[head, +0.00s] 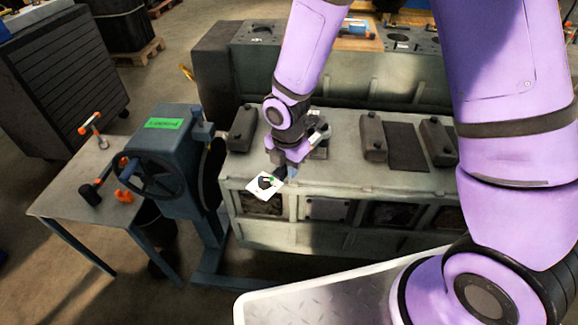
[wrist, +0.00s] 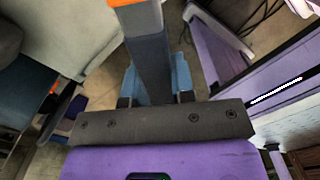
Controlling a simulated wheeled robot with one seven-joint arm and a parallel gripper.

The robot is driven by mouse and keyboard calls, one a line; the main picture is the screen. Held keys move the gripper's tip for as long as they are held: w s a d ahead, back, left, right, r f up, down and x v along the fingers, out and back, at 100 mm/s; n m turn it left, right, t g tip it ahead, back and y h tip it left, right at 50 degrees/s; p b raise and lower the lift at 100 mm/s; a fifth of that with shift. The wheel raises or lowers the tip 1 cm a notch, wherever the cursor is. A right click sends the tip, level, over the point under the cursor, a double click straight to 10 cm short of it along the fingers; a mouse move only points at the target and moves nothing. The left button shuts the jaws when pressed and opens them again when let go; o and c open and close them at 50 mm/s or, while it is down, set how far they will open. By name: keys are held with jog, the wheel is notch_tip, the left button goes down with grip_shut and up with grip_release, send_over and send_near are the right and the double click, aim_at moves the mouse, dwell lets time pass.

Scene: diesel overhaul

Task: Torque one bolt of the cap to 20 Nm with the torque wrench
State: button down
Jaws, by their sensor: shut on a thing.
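My gripper (head: 284,170) hangs over the front edge of the engine block's grey top. In the wrist view, the blue fingers (wrist: 155,88) are shut on a dark grey bar with an orange end (wrist: 148,45), seemingly the torque wrench. Its far end is cut off by the frame. In the head view the wrench cannot be made out clearly. Dark caps sit on the block: one at left (head: 243,128), one right of my arm (head: 373,136), one further right (head: 438,141). Another dark part (head: 319,148) is partly hidden behind my gripper. Bolt heads are too small to tell.
A small white square plate (head: 256,189) with a dark spot shows beside my gripper. A blue stand with a handwheel (head: 152,168) is left of the block. A side table (head: 62,200) holds orange-and-black tools (head: 90,193). A second block (head: 340,85) is behind.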

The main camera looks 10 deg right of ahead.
jog(key=shift+w+a, duration=0.2)
jog(key=shift+a, duration=0.05)
jog(key=shift+w+a, duration=0.2)
jog(key=shift+a, duration=0.05)
jog(key=shift+r, duration=0.1)
dwell(0.3)
jog(key=shift+w+a+m, duration=0.25)
jog(key=shift+w+m, duration=0.05)
jog(key=shift+w, duration=0.15)
jog(key=shift+w+a+m, duration=0.15)
jog(key=shift+m, duration=0.15)
jog(key=shift+w, duration=0.1)
dwell(0.4)
jog(key=shift+w+a, duration=0.2)
